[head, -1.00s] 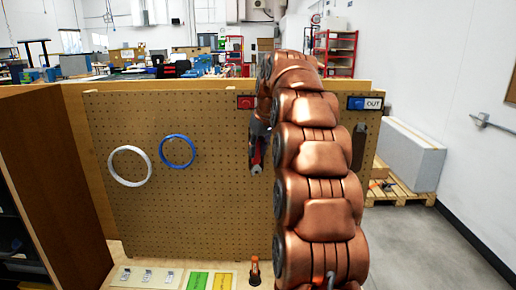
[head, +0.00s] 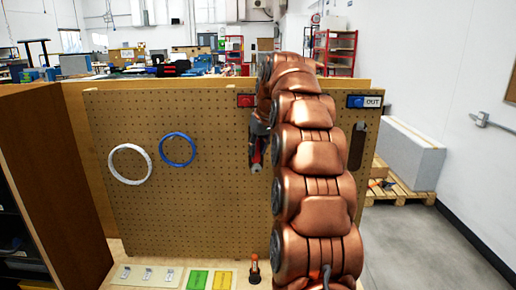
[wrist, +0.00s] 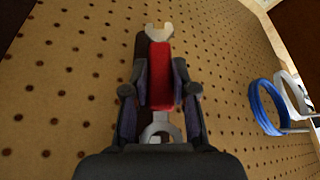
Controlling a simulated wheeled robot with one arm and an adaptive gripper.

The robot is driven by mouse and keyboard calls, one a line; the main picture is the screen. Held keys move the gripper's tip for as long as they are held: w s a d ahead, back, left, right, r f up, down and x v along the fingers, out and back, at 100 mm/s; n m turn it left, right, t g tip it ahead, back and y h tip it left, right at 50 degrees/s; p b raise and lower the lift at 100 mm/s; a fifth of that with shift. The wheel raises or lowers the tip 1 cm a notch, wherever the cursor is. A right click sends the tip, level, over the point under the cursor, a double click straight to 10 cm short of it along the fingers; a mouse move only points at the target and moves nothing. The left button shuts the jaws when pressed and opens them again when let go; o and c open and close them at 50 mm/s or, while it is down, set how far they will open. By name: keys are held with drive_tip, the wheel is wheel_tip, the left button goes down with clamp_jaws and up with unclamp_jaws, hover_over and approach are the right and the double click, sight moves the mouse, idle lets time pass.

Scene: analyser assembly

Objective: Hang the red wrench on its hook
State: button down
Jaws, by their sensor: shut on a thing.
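The red wrench (wrist: 160,72) has a red handle and bare metal ends. My gripper (wrist: 160,88) is shut on its handle in the wrist view, with the open jaw end pointing up the picture and the ring end near the palm. In the head view, the wrench (head: 256,163) is upright in front of the pegboard, below a red tag (head: 246,101), with my gripper partly hidden by my arm. A dark strip (wrist: 141,60) shows on the board beside and behind the wrench. I cannot make out its hook or any contact with one.
The pegboard (head: 200,225) carries a white ring (head: 116,176) and a blue ring (head: 177,137) at left. A blue tag marked OUT (head: 365,102) and a dark strip (head: 357,147) are at right. An orange-topped tool (head: 254,268) stands on the bench below.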

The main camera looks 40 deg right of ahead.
drive_tip(key=c, duration=0.8)
unclamp_jaws()
drive_tip(key=shift+f, duration=0.45)
drive_tip(key=shift+c, duration=0.2)
drive_tip(key=shift+s+r, duration=0.1)
drive_tip(key=shift+r, duration=0.3)
drive_tip(key=v, duration=0.7)
drive_tip(key=shift+r, duration=0.3)
